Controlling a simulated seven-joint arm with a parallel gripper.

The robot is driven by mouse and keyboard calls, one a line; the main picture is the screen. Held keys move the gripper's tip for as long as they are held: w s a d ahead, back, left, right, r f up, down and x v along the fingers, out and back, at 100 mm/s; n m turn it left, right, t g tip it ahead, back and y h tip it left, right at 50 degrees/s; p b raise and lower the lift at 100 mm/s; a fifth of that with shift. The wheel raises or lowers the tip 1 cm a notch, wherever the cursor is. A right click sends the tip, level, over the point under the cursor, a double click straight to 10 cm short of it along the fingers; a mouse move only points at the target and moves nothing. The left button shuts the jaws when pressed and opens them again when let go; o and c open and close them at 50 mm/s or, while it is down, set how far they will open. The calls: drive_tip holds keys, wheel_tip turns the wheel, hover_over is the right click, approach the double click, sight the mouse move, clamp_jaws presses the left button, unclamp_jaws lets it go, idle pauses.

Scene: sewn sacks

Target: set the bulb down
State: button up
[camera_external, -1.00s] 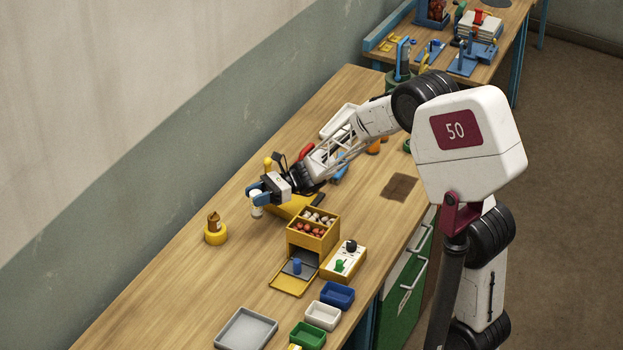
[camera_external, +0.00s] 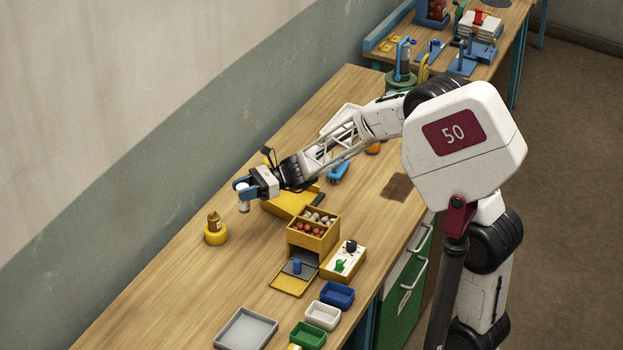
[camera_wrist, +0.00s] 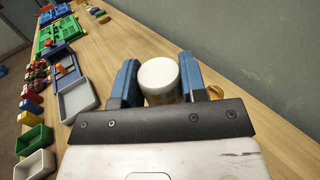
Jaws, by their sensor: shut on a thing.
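The bulb (camera_external: 244,206) is a small pale piece with a white top, held upright at the end of my arm. My gripper (camera_external: 244,190) is shut on it, its blue fingers on either side.
A yellow box (camera_external: 313,239) of red and white pieces stands to the right, with a control box (camera_external: 343,262) beside it. A grey tray (camera_external: 246,330) and several small bins lie in front. The wall runs along the far side.

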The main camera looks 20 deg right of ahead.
drive_tip(key=s+a+m+t, duration=0.3)
drive_tip(key=s+a+t, duration=0.1)
drive_tip(key=s+a, duration=0.8)
wheel_tip(320, 180, down, 10)
drive_tip(key=shift+s+d+t, duration=0.3)
drive_tip(key=shift+d+t, duration=0.05)
drive_tip(key=shift+t, duration=0.05)
drive_tip(key=w+a+f, duration=0.1)
drive_tip(key=w+a, duration=0.8)
drive_tip(key=a, duration=0.3)
drive_tip(key=shift+w+a+f, duration=0.3)
drive_tip(key=shift+a, duration=0.1)
idle(0.5)
drive_tip(key=shift+f, duration=1.75)
drive_tip(key=shift+f, duration=0.2)
